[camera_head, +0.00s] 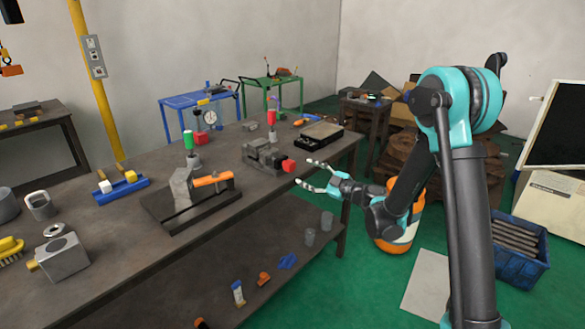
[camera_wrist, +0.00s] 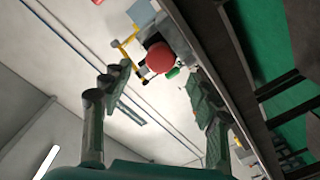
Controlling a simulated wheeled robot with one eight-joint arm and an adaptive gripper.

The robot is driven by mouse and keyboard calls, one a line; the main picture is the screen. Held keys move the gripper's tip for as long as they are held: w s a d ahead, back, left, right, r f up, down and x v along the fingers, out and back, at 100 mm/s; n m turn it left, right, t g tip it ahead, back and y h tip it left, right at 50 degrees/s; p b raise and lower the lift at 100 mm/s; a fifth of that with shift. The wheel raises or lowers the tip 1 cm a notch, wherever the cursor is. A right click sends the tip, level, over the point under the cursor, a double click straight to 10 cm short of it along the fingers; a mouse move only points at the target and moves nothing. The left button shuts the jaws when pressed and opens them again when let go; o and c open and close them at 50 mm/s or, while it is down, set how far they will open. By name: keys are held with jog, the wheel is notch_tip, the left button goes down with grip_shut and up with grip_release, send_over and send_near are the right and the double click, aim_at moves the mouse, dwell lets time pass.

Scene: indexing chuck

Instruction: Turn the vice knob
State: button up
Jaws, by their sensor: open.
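The vice (camera_head: 264,153) is a small grey metal block near the right edge of the workbench. Its red knob (camera_head: 288,165) faces right, towards my gripper (camera_head: 305,173). My gripper is open and empty, with its fingers pointing left at the knob and a small gap between. In the wrist view the red knob (camera_wrist: 160,57) shows as a round disc ahead of the fingers, roughly between their lines. My gripper's two fingers (camera_wrist: 160,85) are spread wide there. The vice body is mostly hidden behind the knob in the wrist view.
The workbench (camera_head: 125,235) also carries an orange-handled tool on a dark plate (camera_head: 212,180), a dial gauge (camera_head: 210,118) and a black tray (camera_head: 315,135) behind the vice. An orange barrel (camera_head: 398,245) and a blue crate (camera_head: 517,262) stand on the floor at right.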

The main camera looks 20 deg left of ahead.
aim_at(293, 167)
jog(key=x, duration=0.7)
jog(key=shift+a, duration=0.25)
jog(key=c, duration=1.2)
jog(key=shift+o, duration=0.2)
jog(key=shift+f+m, duration=0.1)
jog(key=shift+m, duration=0.2)
